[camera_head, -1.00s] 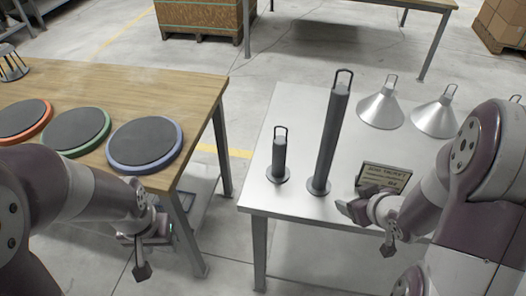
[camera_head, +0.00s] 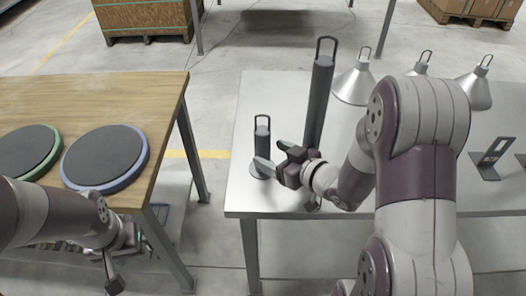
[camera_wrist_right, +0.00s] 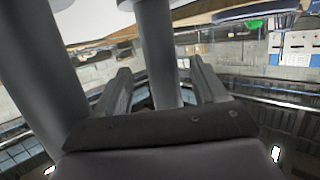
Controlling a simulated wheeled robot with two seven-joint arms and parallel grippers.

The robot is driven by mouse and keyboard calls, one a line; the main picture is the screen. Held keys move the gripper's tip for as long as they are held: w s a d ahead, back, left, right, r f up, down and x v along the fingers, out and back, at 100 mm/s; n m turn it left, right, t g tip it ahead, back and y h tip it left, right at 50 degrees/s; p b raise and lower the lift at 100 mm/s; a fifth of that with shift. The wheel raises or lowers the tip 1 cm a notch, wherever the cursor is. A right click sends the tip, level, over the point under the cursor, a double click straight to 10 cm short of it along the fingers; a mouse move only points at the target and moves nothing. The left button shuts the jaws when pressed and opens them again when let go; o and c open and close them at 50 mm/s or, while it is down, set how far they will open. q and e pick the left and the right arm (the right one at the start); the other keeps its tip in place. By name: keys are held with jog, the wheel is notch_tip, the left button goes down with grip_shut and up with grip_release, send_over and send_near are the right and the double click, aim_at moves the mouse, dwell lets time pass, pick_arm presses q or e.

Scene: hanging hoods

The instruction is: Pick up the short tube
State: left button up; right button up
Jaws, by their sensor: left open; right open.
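The short tube (camera_head: 262,139) is a dark grey cylinder with a wire loop on top, upright on a round base on the metal table (camera_head: 240,200). My right gripper (camera_head: 272,156) is open just right of it, its fingers pointing at its lower part. In the right wrist view, the short tube (camera_wrist_right: 160,55) shows between the two open fingers (camera_wrist_right: 160,85); whether it is fully inside the jaws is unclear. My left gripper (camera_head: 112,270) is open, low by the wooden table and apart from the tubes.
The tall tube (camera_head: 318,100) stands behind the right gripper and looms close at left in the wrist view (camera_wrist_right: 45,70). Cone hoods (camera_head: 355,82) stand at the back. A black stand (camera_head: 490,160) is at right. Ringed discs (camera_head: 105,157) lie on the wooden table (camera_head: 110,90).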

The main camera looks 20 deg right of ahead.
aim_at(257, 146)
jog(key=x, duration=0.6)
jog(key=shift+a+r+b, duration=0.1)
jog(key=shift+a+b, duration=0.05)
jog(key=shift+b, duration=0.2)
jog(key=shift+r, duration=0.1)
jog(key=c, duration=1.3)
jog(key=shift+r, duration=0.1)
